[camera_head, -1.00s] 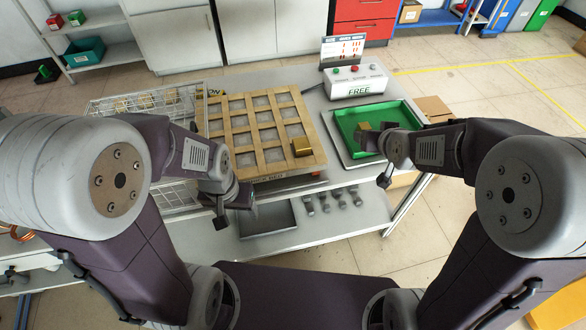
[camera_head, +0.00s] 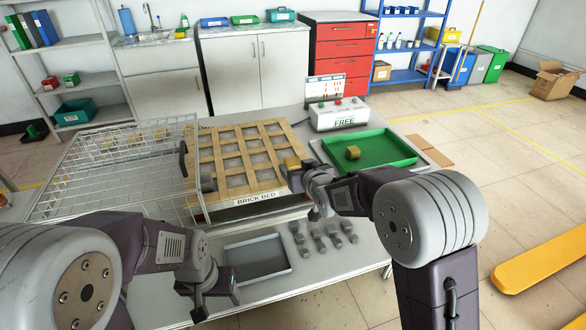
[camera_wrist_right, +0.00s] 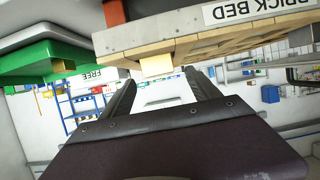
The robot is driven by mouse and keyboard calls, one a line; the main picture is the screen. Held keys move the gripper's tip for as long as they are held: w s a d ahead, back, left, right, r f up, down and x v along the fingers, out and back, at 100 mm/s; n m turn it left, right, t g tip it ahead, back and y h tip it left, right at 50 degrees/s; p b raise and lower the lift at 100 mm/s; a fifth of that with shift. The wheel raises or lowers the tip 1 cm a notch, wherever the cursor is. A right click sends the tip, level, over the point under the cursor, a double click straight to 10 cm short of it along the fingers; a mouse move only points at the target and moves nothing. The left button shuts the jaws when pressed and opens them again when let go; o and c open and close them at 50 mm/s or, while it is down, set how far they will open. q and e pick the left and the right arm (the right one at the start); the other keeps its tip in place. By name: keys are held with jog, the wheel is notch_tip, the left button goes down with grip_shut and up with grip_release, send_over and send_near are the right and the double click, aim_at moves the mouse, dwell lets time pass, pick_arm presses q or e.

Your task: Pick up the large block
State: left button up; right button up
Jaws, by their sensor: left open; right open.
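A gold block (camera_head: 292,163) sits at the front right corner of the brick bed (camera_head: 262,196); it looks larger than the gold block (camera_head: 353,152) in the green tray (camera_head: 385,143). My right gripper (camera_head: 297,182) is at the bed's front right corner, close in front of the larger block and partly covering it. In the right wrist view, the open fingers (camera_wrist_right: 165,88) point toward that block (camera_wrist_right: 157,65), which shows between them; whether they touch it I cannot tell. The tray block also shows there (camera_wrist_right: 63,65). My left gripper (camera_head: 222,290) is open and empty, low before the table.
A control box (camera_head: 338,114) reading FREE stands behind.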

aim_at(294, 162)
jog(key=x, duration=0.5)
jog(key=shift+w+f, duration=0.2)
jog(key=shift+w, duration=0.05)
jog(key=shift+s+r, duration=0.1)
grip_shut()
jog(key=shift+r, duration=0.1)
